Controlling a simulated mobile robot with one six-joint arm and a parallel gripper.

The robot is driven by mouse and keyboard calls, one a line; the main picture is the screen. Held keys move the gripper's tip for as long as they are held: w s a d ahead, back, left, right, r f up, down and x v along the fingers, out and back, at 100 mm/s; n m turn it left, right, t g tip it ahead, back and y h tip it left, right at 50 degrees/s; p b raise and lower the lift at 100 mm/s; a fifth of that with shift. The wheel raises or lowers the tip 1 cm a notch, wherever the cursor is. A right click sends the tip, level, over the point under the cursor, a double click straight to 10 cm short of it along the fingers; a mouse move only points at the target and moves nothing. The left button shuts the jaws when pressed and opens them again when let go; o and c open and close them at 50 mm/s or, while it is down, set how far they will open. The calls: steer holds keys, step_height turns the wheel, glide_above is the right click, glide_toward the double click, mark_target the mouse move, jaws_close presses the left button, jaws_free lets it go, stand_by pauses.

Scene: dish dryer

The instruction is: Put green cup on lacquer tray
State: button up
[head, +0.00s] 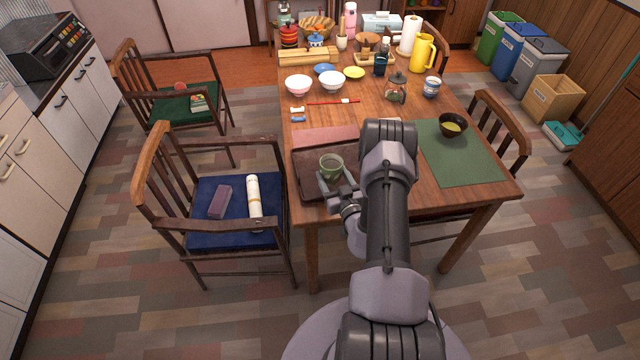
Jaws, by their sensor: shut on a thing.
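The green cup (331,167) is upright at the near left part of the table, over the dark brown lacquer tray (308,157). My gripper (335,182) is at the cup's near side and is shut on it. I cannot tell from this view whether the cup's base touches the tray. My arm hides the right part of the tray.
A green placemat (465,165) with a dark bowl (453,125) lies to the right of my arm. Bowls, a teapot (396,88) and a yellow pitcher (423,53) stand farther back. Wooden chairs (215,190) flank the table.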

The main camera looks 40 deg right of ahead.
mark_target(322, 173)
steer(key=w, duration=0.1)
steer(key=w+a, duration=0.1)
steer(key=w, duration=0.1)
steer(key=shift+w+a+f, duration=0.1)
steer(key=shift+a+f, duration=0.1)
steer(key=shift+a, duration=0.1)
steer(key=shift+w+a+f+b, duration=0.1)
steer(key=shift+w+f+b, duration=0.1)
steer(key=shift+b, duration=0.2)
steer(key=shift+f+b, duration=1.05)
steer(key=shift+f, duration=0.6)
steer(key=o, duration=1.7)
steer(key=shift+c, duration=0.2)
